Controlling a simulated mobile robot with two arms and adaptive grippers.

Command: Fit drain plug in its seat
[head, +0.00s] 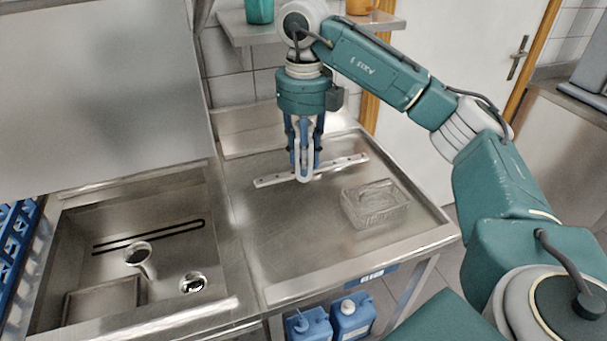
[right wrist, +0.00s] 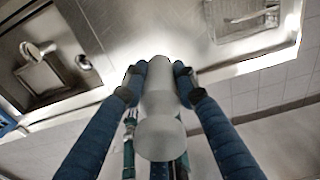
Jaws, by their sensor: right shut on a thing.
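My right gripper (head: 304,172) points down above the steel drainboard, shut on a long pale grey piece, which shows between the fingers in the right wrist view (right wrist: 160,110). It may be the drain plug; I cannot tell for certain. In the sink (head: 165,215) to the left, a round metal fitting with a dark centre (head: 193,283), which looks like the drain seat, lies in the floor. A flared metal piece (head: 138,256) stands near it. Both also show at the upper left of the right wrist view. My left gripper is not in view.
A clear plastic tub (head: 374,204) is on the drainboard (head: 285,245) at right. A pale strip with holes (head: 340,164) lies behind the gripper. A grey panel (head: 95,90) rises at left. Blue canisters (head: 352,316) stand below. The drainboard's front middle is free.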

